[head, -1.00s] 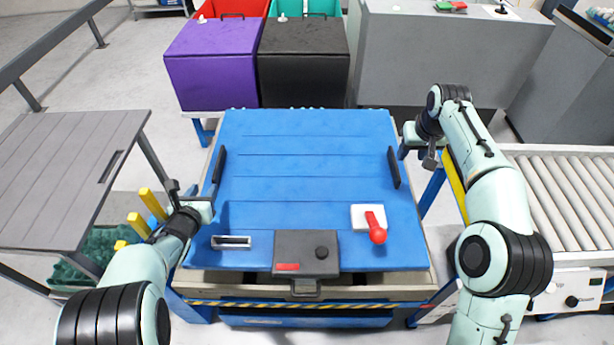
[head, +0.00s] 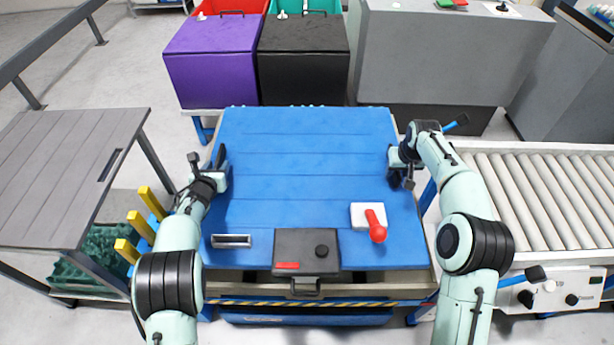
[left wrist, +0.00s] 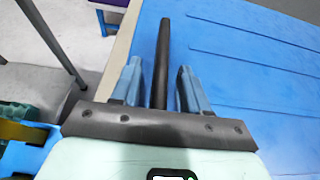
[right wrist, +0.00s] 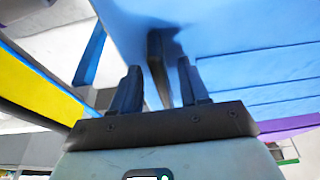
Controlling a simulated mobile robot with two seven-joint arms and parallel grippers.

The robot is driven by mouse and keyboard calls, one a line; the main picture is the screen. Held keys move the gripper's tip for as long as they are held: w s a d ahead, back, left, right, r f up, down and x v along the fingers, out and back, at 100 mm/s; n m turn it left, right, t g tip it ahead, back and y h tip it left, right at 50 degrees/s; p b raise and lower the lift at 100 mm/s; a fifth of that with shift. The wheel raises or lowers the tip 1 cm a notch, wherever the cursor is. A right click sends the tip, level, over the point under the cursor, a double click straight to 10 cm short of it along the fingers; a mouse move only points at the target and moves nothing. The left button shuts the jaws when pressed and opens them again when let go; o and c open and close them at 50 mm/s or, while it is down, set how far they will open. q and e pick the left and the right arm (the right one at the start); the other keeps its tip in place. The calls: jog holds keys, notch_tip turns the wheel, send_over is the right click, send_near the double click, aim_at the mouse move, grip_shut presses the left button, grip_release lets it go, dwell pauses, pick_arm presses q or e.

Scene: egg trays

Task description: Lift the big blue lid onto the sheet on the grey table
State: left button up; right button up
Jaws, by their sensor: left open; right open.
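The big blue lid (head: 310,180) lies flat on a bin in the middle of the head view. It has an upright black handle bar at its left edge and another at its right edge. My left gripper (head: 220,168) is open at the left handle; in the left wrist view this black bar (left wrist: 162,55) stands between the two fingers. My right gripper (head: 395,168) is open at the right handle; in the right wrist view that bar (right wrist: 156,58) lies between the fingers. The grey table (head: 60,175) stands at the left; I cannot make out a separate sheet on it.
A red-knobbed white plate (head: 362,216) and a dark box (head: 306,250) sit on the lid's near part. Purple (head: 213,62) and black (head: 304,62) bins stand behind, a roller conveyor (head: 545,205) at right. Yellow posts (head: 140,222) stand between table and lid.

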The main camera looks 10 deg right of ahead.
pick_arm(q)
jog(key=shift+w+f, duration=0.1)
jog(key=shift+w, duration=0.05)
pick_arm(e)
jog(key=shift+f, duration=0.15)
pick_arm(q)
grip_shut()
pick_arm(e)
grip_shut()
dwell(1.0)
pick_arm(q)
jog(key=shift+w+r, duration=0.1)
jog(key=shift+r, duration=0.25)
pick_arm(e)
jog(key=shift+w+r, duration=0.15)
jog(key=shift+r, duration=0.15)
